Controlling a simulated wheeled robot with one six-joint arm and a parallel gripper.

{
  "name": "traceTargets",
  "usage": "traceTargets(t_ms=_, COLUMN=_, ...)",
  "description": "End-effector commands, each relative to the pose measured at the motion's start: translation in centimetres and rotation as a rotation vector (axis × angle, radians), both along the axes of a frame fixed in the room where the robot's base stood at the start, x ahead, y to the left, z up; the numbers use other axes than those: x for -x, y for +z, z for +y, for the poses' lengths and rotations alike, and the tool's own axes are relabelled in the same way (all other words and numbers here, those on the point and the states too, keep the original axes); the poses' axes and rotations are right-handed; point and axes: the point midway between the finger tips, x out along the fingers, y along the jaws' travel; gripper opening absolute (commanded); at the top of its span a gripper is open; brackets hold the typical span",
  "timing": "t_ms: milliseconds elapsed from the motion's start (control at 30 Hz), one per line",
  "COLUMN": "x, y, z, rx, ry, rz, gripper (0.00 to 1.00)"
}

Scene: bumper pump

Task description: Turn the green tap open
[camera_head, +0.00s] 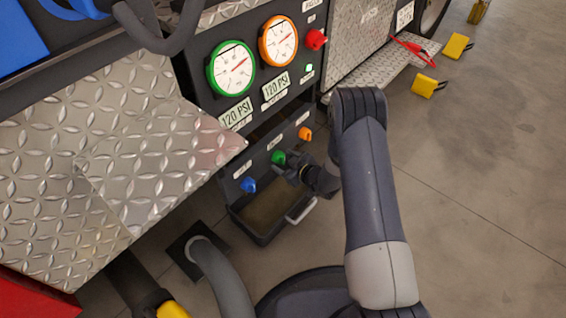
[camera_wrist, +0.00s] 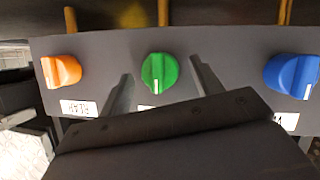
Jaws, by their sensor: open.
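The green tap (camera_wrist: 159,73) is a round knob with a raised grip and a white mark, on a dark panel (camera_wrist: 215,50). In the wrist view its grip stands upright in the picture, between the fingers of my gripper (camera_wrist: 160,80). The fingers are apart, one on each side of the tap, with a gap showing on both sides. In the head view the green tap (camera_head: 278,157) sits in the middle of the lower panel, and my gripper (camera_head: 290,168) is right at it. The label under the tap is mostly hidden by my gripper.
An orange tap (camera_wrist: 62,71) and a blue tap (camera_wrist: 292,75) flank the green one. Below the panel is an open tray (camera_head: 262,237) with a light handle (camera_head: 301,211). Above are a green gauge (camera_head: 231,68) and an orange gauge (camera_head: 278,41).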

Motion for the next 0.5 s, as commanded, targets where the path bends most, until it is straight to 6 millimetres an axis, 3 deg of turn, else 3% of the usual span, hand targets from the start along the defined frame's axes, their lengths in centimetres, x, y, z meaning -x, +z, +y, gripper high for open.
traceTargets(t_ms=433, x=-0.88, y=-0.44, z=0.77, rx=-0.001, ry=-0.002, rz=0.001, gripper=0.62)
traceTargets(t_ms=500, x=-0.88, y=-0.43, z=0.76, rx=0.000, ry=-0.002, rz=0.001, gripper=0.56)
